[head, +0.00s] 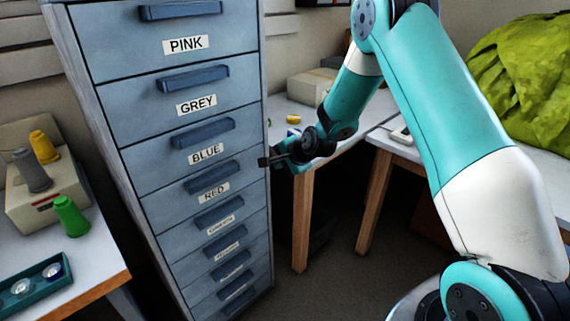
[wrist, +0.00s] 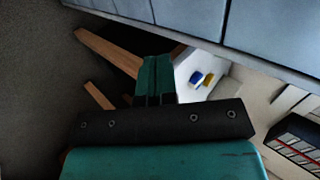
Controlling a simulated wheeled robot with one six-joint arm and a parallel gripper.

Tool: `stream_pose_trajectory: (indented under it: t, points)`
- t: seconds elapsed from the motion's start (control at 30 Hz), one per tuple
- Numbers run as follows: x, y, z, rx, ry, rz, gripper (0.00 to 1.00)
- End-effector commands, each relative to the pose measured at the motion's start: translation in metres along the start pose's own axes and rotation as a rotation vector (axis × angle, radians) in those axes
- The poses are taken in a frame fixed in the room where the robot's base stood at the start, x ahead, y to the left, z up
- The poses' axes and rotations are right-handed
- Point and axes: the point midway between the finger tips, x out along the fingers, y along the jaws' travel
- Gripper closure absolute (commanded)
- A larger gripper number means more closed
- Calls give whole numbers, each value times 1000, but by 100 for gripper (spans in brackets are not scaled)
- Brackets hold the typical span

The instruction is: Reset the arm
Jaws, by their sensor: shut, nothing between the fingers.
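My gripper (head: 266,161) is at the end of my teal and white arm, which reaches in from the right of the head view. It points left, close to the right edge of the blue-grey drawer cabinet (head: 150,109), about level with the RED drawer. I cannot tell whether it touches the cabinet. In the wrist view my gripper's teal fingers (wrist: 156,66) are together with nothing between them. All the drawers look closed.
Right of the cabinet stand white tables with wooden legs (head: 303,215). A lime-green cloth heap (head: 528,75) lies at right.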

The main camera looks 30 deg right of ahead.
Motion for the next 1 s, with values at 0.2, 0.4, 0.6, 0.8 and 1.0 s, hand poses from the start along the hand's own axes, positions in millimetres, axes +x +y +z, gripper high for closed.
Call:
stream_pose_trajectory:
  t: [0.2, 0.4, 0.6, 0.8, 1.0]
  points:
    - [-16, 0, 0, 0, -1, 0, 100]
    - [-26, -7, 12, -45, -25, 11, 100]
    - [-101, -38, 96, -404, -200, 86, 100]
    - [-223, -24, 197, -943, -474, 154, 100]
    - [-328, 25, 250, -1405, -721, 169, 100]
